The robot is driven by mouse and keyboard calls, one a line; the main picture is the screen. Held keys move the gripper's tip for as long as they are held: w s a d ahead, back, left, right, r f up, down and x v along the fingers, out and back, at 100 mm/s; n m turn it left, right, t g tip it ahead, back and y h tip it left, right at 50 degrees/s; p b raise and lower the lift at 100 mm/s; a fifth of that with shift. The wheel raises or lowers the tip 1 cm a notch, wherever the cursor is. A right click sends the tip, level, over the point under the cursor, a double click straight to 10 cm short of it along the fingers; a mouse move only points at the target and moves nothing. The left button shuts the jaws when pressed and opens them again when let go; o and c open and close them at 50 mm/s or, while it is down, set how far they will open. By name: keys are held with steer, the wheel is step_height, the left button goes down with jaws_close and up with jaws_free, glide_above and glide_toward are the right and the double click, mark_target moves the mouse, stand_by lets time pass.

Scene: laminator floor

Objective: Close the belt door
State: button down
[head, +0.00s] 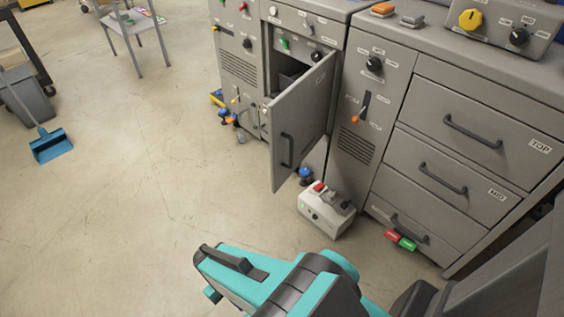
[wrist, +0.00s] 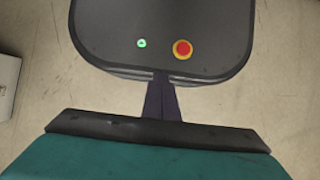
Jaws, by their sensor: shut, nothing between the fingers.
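The belt door (head: 303,118) is a grey panel in the head view. It stands swung open from the left grey cabinet (head: 240,70), towards me. Its dark vertical handle (head: 287,150) is on the face turned to the left. Part of the dark opening (head: 285,78) shows behind it. My gripper (wrist: 161,82) shows in the wrist view as two dark fingers pressed together, with nothing between them. It is apart from the door, which is not in the wrist view. In the head view my teal arm is at the bottom, clear of the door.
A grey control box (head: 326,209) sits on the floor just right of the door's lower edge. A drawer cabinet (head: 455,140) stands to the right. A blue dustpan (head: 50,146) and grey bin (head: 28,95) are at left. The floor (head: 130,190) left of the door is clear.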

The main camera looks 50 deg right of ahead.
steer(key=shift+d, duration=0.25)
steer(key=w+d+r+m+t+y+p, duration=0.1)
steer(key=w+d+r+m+t+y, duration=0.5)
steer(key=d+m, duration=0.45)
steer(key=w+d+r+m+t+y+p, duration=0.1)
steer(key=w+d+r+m+t+y, duration=0.3)
steer(key=w+d+r+m+t, duration=0.6)
steer(key=s+d+r+m+t+h, duration=0.2)
steer(key=s+d+r+m, duration=0.2)
steer(key=d, duration=0.4)
steer(key=s+d+r+m+t+h, duration=0.2)
steer(key=s+d+r+m, duration=0.3)
steer(key=d, duration=0.3)
steer(key=s+d+r+m+t+h, duration=0.3)
steer(key=s+d+r+m, duration=0.1)
steer(key=d, duration=0.4)
steer(key=shift+s+r+m+h, duration=0.25)
steer(key=shift+s+m+h, duration=0.25)
steer(key=shift+s, duration=0.3)
steer(key=shift+w+d, duration=0.1)
